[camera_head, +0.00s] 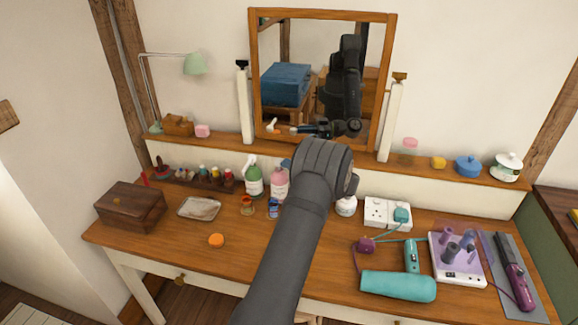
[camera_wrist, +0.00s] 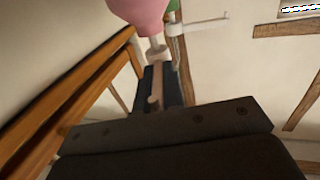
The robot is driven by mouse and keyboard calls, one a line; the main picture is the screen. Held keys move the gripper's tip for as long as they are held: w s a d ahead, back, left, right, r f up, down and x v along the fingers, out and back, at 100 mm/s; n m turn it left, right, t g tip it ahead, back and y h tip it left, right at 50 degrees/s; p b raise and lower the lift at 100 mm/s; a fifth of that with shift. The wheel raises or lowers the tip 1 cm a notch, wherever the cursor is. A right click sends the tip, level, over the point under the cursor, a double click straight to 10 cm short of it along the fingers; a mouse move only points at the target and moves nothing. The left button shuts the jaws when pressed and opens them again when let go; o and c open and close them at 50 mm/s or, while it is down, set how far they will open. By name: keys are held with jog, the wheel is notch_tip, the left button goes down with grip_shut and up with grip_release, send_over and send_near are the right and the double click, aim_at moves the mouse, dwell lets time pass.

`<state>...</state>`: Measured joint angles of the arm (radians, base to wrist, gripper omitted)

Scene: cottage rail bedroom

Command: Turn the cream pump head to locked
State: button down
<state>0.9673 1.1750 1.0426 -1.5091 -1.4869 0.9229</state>
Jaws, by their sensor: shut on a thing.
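The pink bottle (camera_head: 279,184) stands on the wooden dressing table, partly behind my arm; its pump head is hidden in the head view. In the wrist view the pink body (camera_wrist: 138,12) is at the top, with a pale collar (camera_wrist: 155,48) and a pale peach pump head (camera_wrist: 155,98) below it. My gripper (camera_wrist: 157,82) is shut on this pump head, its dark fingers around it. The lock position cannot be read. In the head view my wrist covers the gripper itself; the mirror shows part of the arm's reflection.
A green spray bottle (camera_head: 254,181) stands close left of the pink bottle. A white jar (camera_head: 346,206) is right of my arm. The mirror (camera_head: 388,75) rises behind. A teal hair dryer (camera_head: 398,286) and socket block (camera_head: 378,213) lie right. The front left tabletop is mostly clear.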

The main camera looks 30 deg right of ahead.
jog(key=shift+w+a+r+n, duration=0.1)
jog(key=shift+w+r+n, duration=0.05)
jog(key=shift+w+n, duration=0.15)
jog(key=c, duration=1.5)
grip_release()
jog(key=shift+s, duration=0.1)
jog(key=shift+s, duration=0.1)
jog(key=v, duration=1.7)
jog(key=shift+d, duration=0.35)
